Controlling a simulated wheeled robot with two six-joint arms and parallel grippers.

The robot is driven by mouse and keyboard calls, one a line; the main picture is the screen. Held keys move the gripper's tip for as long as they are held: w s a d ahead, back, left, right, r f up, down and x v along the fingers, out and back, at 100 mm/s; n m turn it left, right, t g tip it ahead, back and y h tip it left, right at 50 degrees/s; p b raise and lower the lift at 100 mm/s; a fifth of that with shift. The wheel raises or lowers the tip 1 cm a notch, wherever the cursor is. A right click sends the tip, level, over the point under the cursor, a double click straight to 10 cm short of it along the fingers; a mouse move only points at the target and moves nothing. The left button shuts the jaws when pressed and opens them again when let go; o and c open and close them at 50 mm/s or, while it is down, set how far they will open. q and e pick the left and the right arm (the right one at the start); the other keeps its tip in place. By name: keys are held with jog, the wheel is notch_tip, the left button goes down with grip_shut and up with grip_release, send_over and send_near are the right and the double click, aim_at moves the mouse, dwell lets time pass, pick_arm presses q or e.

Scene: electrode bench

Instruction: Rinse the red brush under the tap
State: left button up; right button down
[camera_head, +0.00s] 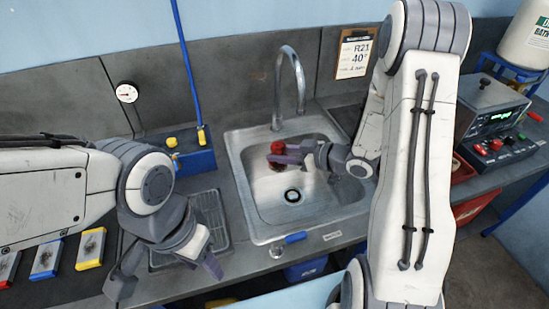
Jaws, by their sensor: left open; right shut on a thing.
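The metal tap (299,75) arches over the steel sink (240,160). My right gripper (281,154) is inside the sink outline, below the tap's spout, and is shut on the red brush (277,147). Only a small red part of the brush shows; the fingers hide the rest. I see no clear water stream. A blue lever (295,238) sits on the sink's front edge. My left gripper (167,278) is open and empty, low at the left, over the front of the bench by the drain tray.
A dark drain tray (212,212) lies left of the sink. Several coloured blocks with dark bristly patches, including a yellow one (91,248), line the left front. A blue box (195,160) stands behind. A control box (490,125) and a red bin (470,208) are at the right.

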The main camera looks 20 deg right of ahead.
jog(key=shift+w+d+f, duration=0.15)
jog(key=shift+w+d, duration=0.3)
jog(key=shift+d, duration=0.1)
jog(key=shift+w+d+f, duration=0.15)
jog(key=shift+w+d, duration=0.3)
jog(key=shift+d, duration=0.05)
pick_arm(q)
jog(key=shift+r+p, duration=0.4)
pick_arm(e)
jog(key=shift+w+d+f, duration=0.2)
jog(key=shift+w+d, duration=0.45)
jog(key=shift+d, duration=0.05)
jog(key=shift+w+d+f, duration=0.15)
jog(key=shift+w+d, duration=0.45)
jog(key=shift+d, duration=0.05)
pick_arm(q)
jog(key=shift+o, duration=0.2)
jog(key=m+y, duration=0.1)
jog(key=m, duration=0.9)
send_over(297, 235)
jog(key=f, duration=0.1)
notch_tip(297, 235, down, 12)
jog(key=shift+r, duration=0.25)
grip_shut()
